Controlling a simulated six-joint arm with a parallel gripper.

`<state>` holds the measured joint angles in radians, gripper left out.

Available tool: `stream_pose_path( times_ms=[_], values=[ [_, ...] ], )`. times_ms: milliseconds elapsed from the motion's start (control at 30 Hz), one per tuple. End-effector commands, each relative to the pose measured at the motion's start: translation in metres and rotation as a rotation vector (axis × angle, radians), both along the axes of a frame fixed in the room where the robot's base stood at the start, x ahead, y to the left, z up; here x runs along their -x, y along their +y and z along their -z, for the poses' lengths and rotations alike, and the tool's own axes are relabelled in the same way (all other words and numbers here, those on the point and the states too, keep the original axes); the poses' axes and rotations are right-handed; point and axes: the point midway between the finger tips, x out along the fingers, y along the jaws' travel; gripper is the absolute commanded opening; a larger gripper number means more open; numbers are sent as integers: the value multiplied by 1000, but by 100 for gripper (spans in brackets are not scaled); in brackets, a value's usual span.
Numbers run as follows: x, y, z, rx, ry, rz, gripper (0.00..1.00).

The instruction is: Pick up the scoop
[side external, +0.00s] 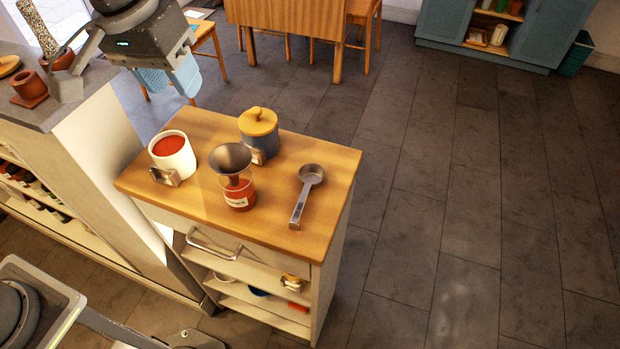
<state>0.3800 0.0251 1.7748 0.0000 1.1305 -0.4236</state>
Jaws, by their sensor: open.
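The scoop (306,193) is a grey metal measuring scoop with a round bowl and a straight handle. It lies on the right part of the wooden cart top (333,165), bowl toward the back and handle toward the front edge. My gripper (168,84) is at the upper left, above and to the left of the cart top, well apart from the scoop.
On the cart, a jar with a metal funnel (231,158) stands left of the scoop. A white canister of red contents (175,155) and a blue canister with a yellow lid (258,125) stand behind. A grey counter (95,84) adjoins at left. The cart's right side is clear.

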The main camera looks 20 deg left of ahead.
Motion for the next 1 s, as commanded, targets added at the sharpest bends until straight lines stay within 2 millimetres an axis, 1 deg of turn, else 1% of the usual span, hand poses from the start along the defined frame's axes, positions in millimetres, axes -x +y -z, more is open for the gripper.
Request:
stream_pose_path(
  times_ms=[33,67,100,167,200,300,400,500,667,900,1000],
  values=[
    [-11,-24,9,-6,35,6,45],
    [-17,-37,14,-9,51,3,45],
    [-23,-54,21,-15,73,1,45],
    [-30,-79,33,-24,103,-4,45],
    [-33,-95,41,-32,121,-8,45],
    [-37,-129,61,-50,158,-17,45],
    [-38,-153,77,-64,181,-25,45],
    [-37,-166,86,-73,194,-31,45],
    [-36,-170,102,-78,200,-33,45],
    [-36,-169,148,-78,201,-33,45],
    [-36,-169,162,-77,199,-33,45]
  ],
)
